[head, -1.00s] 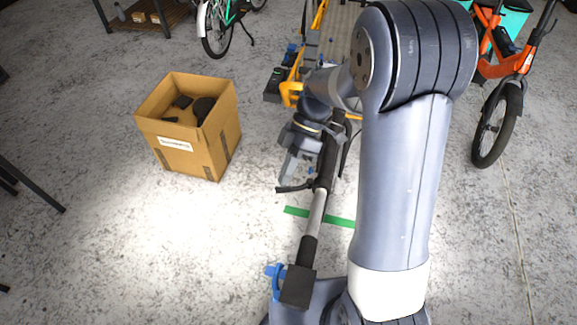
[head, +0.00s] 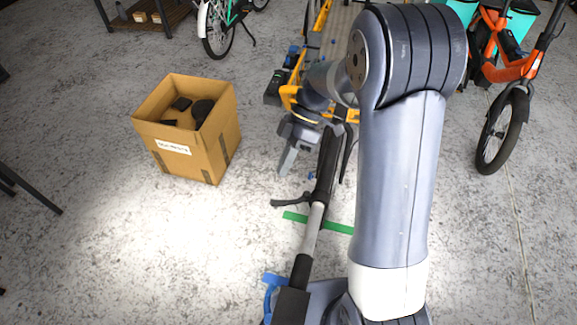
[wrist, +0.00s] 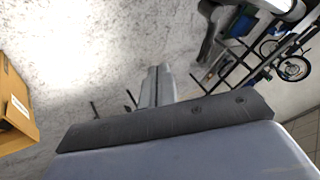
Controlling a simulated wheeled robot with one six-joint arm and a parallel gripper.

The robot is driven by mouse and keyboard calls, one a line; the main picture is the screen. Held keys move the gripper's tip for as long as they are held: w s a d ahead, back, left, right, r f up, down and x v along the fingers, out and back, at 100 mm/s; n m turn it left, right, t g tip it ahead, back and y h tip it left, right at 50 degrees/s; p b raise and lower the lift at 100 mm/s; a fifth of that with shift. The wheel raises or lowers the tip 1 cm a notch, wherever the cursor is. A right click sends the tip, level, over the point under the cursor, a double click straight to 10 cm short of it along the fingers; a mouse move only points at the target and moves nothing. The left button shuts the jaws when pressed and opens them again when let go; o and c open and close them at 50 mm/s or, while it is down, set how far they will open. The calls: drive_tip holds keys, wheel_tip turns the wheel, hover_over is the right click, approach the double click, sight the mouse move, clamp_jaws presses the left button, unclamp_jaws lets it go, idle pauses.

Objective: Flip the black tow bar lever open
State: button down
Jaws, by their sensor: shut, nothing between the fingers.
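The tow bar (head: 312,230) is a black and silver bar running from my base at the bottom up towards the yellow-framed cargo bike. The black lever (head: 290,202) sticks out to the left from the bar's middle, near the green floor line. My gripper (head: 284,172) is shut and empty. It points down, left of the bar and above the lever in the picture, with a visible gap between them. In the wrist view my gripper's fingers (wrist: 157,88) are together against the floor. I cannot clearly make out the lever there.
A cardboard box (head: 222,135) with dark items stands on the left. The yellow cargo bike frame (head: 290,92) is behind my gripper, and an orange bike (head: 500,72) is at right. A green line (head: 338,228) marks the floor.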

drive_tip(key=v, duration=0.9)
drive_tip(key=shift+s+r, duration=0.25)
